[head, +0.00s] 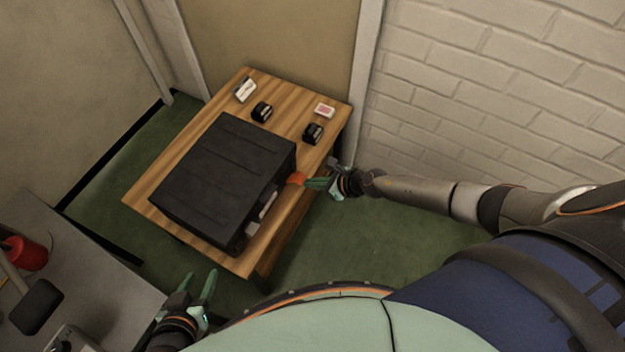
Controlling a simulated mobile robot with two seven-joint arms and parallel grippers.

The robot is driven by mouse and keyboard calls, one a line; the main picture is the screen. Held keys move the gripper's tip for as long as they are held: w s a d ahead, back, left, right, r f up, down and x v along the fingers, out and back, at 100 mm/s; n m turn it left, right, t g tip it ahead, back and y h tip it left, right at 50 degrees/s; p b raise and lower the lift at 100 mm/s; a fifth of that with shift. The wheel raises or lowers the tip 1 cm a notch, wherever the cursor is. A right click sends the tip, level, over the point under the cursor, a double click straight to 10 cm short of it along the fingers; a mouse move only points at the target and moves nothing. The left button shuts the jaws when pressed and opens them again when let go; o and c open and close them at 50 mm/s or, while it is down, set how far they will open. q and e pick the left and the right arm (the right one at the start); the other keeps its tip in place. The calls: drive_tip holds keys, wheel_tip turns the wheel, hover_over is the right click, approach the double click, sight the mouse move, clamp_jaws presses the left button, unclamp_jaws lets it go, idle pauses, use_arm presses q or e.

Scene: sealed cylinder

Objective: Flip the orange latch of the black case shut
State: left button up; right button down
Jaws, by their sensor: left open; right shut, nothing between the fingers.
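The black case (215,170) lies closed on the wooden table. Its orange latch (295,179) sticks out from the case's right side, near the far right corner. My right gripper (308,183) is shut with nothing held, and its fingertips are at the latch; I cannot tell whether they touch it. My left gripper (200,285) is open and empty, low in the view, in front of the table and well away from the case.
The wooden table (150,182) also bears two small black objects (262,111) (313,133), a white item (245,90) and a red-and-white box (324,110) behind the case. A grey table (60,240) with a red cylinder (27,253) stands at the left. A brick wall (480,100) bounds the right.

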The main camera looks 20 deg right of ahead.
sight(299, 176)
drive_tip(key=p, duration=0.1)
drive_tip(key=r+p, duration=0.1)
drive_tip(key=shift+w+a+r+p, duration=0.15)
drive_tip(key=shift+w+a+p, duration=0.05)
drive_tip(key=shift+w+p, duration=0.1)
drive_tip(key=shift+w+a+r+p, duration=0.15)
drive_tip(key=shift+r+p, duration=0.2)
drive_tip(key=shift+p, duration=0.15)
drive_tip(key=shift+f, duration=0.2)
drive_tip(key=shift+r+p, duration=0.5)
drive_tip(key=shift+r, duration=0.3)
use_arm(q)
drive_tip(key=r, duration=0.3)
drive_tip(key=shift+s+a+r, duration=0.1)
drive_tip(key=shift+a+r, duration=0.2)
drive_tip(key=shift+a, duration=0.05)
